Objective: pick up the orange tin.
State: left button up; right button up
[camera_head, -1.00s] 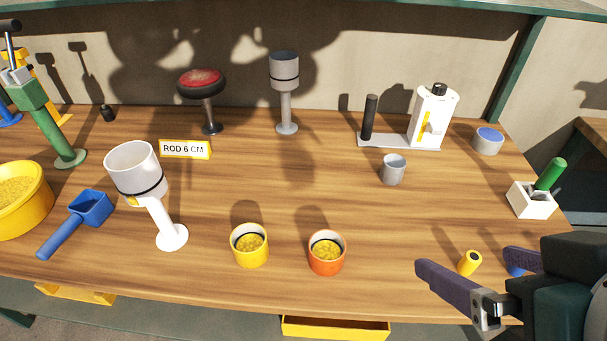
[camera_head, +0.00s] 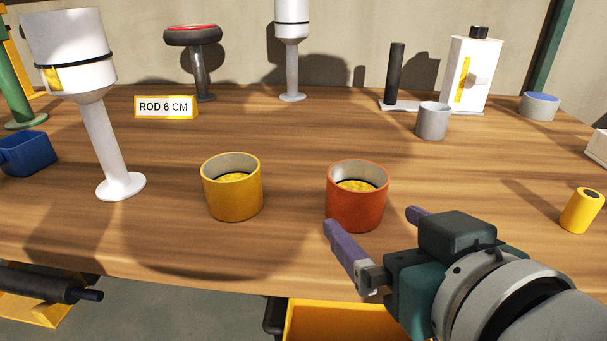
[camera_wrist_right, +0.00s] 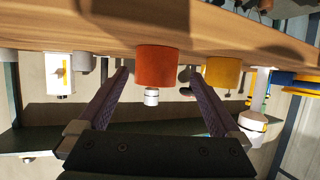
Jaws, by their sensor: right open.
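The orange tin (camera_head: 357,205) stands upright near the front edge of the table, with yellow grains inside below a dark line. In the right wrist view the orange tin (camera_wrist_right: 157,68) shows upside down, between and beyond the two fingers. My right gripper (camera_head: 371,220) is open and empty, in front of the tin, its purple fingers pointing at it. The left fingertip overlaps the tin's lower front in the head view; I cannot tell whether it touches. My left gripper is not in view.
A yellow tin (camera_head: 232,190) stands left of the orange one. A white cup on a stem (camera_head: 107,150) stands further left. A grey cup (camera_head: 432,121) is behind right, and a yellow cylinder (camera_head: 582,210) is at the right. A yellow drawer (camera_head: 345,322) juts out below the table edge.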

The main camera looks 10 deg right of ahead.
aim_at(364, 211)
jog(key=x, duration=0.3)
jog(key=shift+w+b, duration=0.15)
jog(key=shift+b, duration=0.15)
jog(key=x, duration=0.1)
jog(key=b+x, duration=0.1)
jog(key=x, duration=0.3)
jog(key=shift+w+d+r, duration=0.2)
jog(key=shift+w+r, duration=0.05)
jog(key=shift+r, duration=0.1)
jog(key=c, duration=1.4)
jog(key=shift+r, duration=0.15)
notch_tip(364, 211, up, 20)
jog(key=p, duration=0.7)
